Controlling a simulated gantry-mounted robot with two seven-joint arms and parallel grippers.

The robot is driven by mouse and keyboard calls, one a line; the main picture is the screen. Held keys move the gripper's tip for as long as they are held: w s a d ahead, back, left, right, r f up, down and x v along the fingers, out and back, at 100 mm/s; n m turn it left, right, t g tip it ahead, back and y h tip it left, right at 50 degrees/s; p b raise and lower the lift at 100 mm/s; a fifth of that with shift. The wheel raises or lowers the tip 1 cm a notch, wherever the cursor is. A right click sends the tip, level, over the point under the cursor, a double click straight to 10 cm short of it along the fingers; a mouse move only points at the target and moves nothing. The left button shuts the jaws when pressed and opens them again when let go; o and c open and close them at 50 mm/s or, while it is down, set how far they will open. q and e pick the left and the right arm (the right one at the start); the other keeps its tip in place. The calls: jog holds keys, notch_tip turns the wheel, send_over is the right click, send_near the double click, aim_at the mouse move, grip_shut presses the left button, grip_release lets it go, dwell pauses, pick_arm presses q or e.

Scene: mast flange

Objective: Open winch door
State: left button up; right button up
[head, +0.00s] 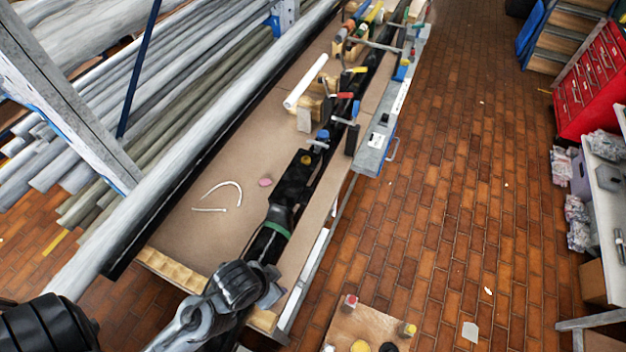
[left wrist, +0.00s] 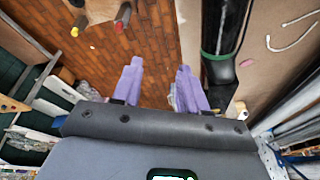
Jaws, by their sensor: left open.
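My left gripper (left wrist: 160,66) shows in the left wrist view with its two purple fingers apart and nothing between them. In the head view my grey left arm comes in from the bottom left, over the black mast; the gripper is hidden there. The black mast (left wrist: 226,25) has a green band and runs beside the gripper, apart from its fingers. In the head view the green band (head: 277,229) and a tapered black part (head: 285,200) lie beyond my wrist. I cannot tell which part is the winch door. My right gripper is not in view.
The brown bench (head: 215,232) carries clamps, a white tube (head: 306,81), a loose cord (head: 225,187) and a pink piece (head: 265,182). A grey-blue box (head: 377,140) is at its right edge. Long pipes fill the left. The brick floor (head: 440,200) is mostly clear.

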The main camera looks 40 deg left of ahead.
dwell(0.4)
pick_arm(q)
jog(key=shift+w, duration=0.15)
jog(key=shift+c, duration=0.5)
